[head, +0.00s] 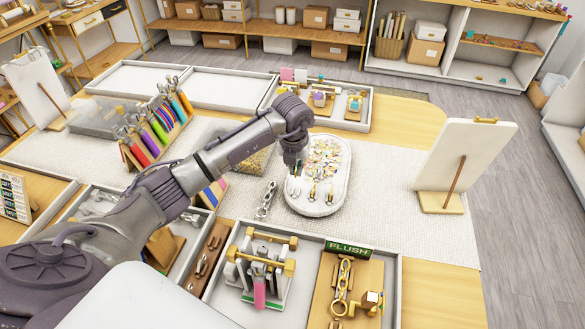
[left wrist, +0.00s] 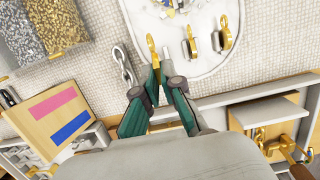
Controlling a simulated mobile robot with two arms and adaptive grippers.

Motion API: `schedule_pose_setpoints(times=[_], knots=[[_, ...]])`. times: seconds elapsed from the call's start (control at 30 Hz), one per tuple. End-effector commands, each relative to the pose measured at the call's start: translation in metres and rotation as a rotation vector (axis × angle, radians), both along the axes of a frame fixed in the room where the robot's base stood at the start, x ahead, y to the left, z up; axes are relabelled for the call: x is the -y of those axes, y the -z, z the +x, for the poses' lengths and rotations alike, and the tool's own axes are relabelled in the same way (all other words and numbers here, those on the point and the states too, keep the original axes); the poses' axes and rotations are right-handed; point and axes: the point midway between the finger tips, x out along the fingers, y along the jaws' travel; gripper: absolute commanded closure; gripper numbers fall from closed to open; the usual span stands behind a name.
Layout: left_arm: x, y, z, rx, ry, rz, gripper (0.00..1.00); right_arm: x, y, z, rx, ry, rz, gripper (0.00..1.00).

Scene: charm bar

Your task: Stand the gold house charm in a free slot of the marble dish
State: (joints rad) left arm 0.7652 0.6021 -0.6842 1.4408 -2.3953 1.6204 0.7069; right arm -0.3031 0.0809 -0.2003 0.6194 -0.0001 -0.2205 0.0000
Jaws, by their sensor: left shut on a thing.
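The white marble dish (head: 318,208) lies on the woven mat in the middle of the table. It also fills the top of the left wrist view (left wrist: 205,68). Small charms stand near its front end, and a pile of gold and pale pieces fills its far part. My left gripper (head: 294,172) is over the dish's left front edge. In the left wrist view, my left gripper (left wrist: 158,84) is shut on a slim gold charm (left wrist: 152,50), whose looped end sticks out past the fingertips. The fingers hide the rest, so its house shape cannot be made out. My right gripper is out of view.
A silver chain (head: 266,199) lies on the mat just left of the dish. Trays with metal fixtures (head: 262,270) and a FLUSH sign (head: 349,249) stand in front. A white easel board (head: 468,155) stands right. The mat right of the dish is clear.

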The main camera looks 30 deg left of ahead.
Motion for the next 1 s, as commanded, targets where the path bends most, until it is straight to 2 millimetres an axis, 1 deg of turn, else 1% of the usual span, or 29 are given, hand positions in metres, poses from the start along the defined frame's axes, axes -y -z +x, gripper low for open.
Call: schedule_pose_setpoints(times=[0.33, 0.73, 1.0], knots=[[-0.001, 0.001, 0.000, 0.002, 0.001, 0.002, 1.00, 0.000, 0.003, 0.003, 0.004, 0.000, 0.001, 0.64], [0.000, 0.029, 0.000, 0.000, 0.000, 0.000, 1.00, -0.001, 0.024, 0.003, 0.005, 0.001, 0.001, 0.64], [0.000, 0.030, 0.000, 0.000, 0.000, 0.000, 1.00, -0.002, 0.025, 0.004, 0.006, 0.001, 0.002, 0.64]])
